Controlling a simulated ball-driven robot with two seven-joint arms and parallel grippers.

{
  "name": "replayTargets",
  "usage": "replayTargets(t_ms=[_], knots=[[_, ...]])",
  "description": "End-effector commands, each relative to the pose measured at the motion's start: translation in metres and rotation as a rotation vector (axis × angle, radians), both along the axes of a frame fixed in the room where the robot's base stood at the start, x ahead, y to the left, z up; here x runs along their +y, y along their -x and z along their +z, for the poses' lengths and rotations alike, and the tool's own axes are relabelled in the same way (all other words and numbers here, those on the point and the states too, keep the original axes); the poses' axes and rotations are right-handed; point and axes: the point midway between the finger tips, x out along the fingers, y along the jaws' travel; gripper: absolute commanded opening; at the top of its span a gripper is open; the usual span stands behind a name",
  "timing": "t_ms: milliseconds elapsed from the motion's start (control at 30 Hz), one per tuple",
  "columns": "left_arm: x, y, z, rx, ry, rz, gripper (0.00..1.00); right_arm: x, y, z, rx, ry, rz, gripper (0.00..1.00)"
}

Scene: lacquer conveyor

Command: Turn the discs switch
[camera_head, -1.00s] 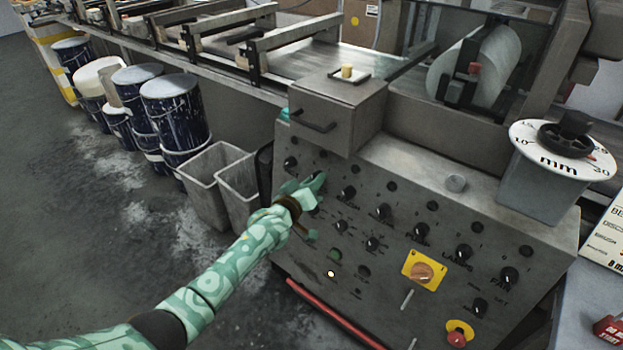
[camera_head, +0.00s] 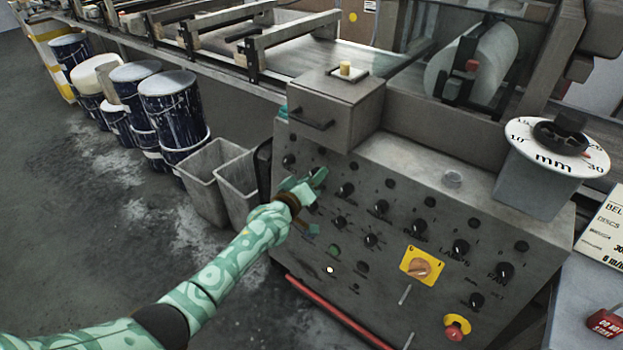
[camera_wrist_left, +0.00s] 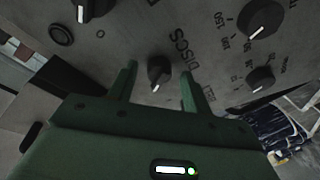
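The discs switch (camera_wrist_left: 159,72) is a small black knob with a white pointer mark, next to the printed word DISCS in the left wrist view. My left gripper (camera_wrist_left: 158,76) is open there, with one green finger on each side of the knob and a visible gap to both. In the head view my left gripper (camera_head: 315,203) is at the left part of the grey control panel (camera_head: 400,285). The discs switch cannot be made out there, near the gripper. My right gripper is not in view.
Several other black knobs surround it, including a larger dial (camera_wrist_left: 262,18). A yellow-plated rotary switch (camera_head: 421,266) and red stop button (camera_head: 456,328) sit lower right on the panel. A metal box (camera_head: 335,105) stands above. Grey bins (camera_head: 205,185) stand left of the panel.

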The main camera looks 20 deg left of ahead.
Motion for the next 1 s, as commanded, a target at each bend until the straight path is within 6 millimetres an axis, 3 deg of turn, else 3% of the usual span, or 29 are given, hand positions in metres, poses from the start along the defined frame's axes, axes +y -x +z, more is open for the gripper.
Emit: replayTargets(t_ms=[167, 267, 700, 800, 1000], knots=[[0.000, 0.003, 0.002, 0.000, -0.001, 0.000, 0.49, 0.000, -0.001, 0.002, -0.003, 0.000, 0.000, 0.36], [0.003, 0.015, 0.005, 0.000, -0.002, 0.000, 0.49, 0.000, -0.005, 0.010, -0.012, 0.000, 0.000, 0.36], [0.024, 0.124, 0.017, 0.000, -0.001, 0.000, 0.49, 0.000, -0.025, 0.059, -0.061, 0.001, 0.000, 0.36], [0.027, 0.142, 0.017, 0.000, -0.002, -0.001, 0.49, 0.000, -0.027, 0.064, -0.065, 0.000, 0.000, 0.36], [0.030, 0.159, 0.016, 0.000, 0.000, 0.000, 0.49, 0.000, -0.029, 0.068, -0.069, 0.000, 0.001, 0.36]])
